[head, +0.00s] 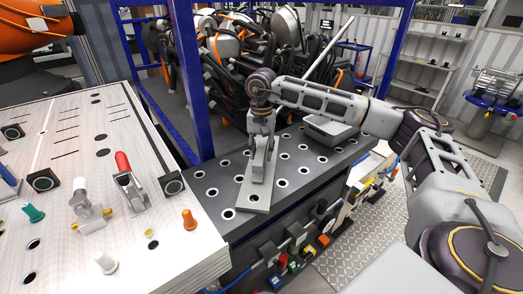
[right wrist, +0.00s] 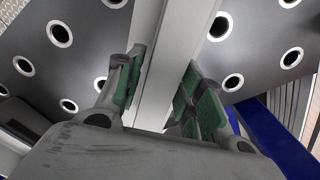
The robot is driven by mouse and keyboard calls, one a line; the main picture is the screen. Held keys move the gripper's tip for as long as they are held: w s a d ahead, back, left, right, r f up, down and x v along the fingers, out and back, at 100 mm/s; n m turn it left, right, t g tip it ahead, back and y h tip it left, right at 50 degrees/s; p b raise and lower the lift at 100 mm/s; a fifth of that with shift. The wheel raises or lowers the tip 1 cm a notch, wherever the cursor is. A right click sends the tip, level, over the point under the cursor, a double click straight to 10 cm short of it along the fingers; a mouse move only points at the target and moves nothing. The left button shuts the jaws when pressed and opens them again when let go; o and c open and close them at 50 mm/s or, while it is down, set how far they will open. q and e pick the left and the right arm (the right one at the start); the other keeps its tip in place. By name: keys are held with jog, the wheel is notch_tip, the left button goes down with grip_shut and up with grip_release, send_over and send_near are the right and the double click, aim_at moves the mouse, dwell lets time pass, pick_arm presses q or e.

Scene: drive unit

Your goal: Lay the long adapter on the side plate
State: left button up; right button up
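The long adapter, a long flat grey bar (head: 258,194), lies along the dark perforated side plate (head: 211,186), its near end close to the plate's front edge. I cannot tell whether it rests flat or is slightly raised. My right gripper (head: 260,172) points down over the bar. In the right wrist view the bar (right wrist: 178,35) runs between the green-padded fingers of the right gripper (right wrist: 163,75). The fingers are close to both sides, but whether they press on it is unclear. The gripper hides part of the bar. My left gripper is out of view.
A grey block (head: 328,130) sits at the right back of the side plate. A blue post (head: 190,80) rises behind its left side. The white perforated table (head: 75,225) at left carries clamps and coloured knobs. Black cables and hoses crowd the back.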

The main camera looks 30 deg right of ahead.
jog(key=shift+o, duration=0.5)
jog(key=shift+r, duration=0.1)
notch_tip(320, 180, up, 12)
dwell(0.6)
dwell(0.4)
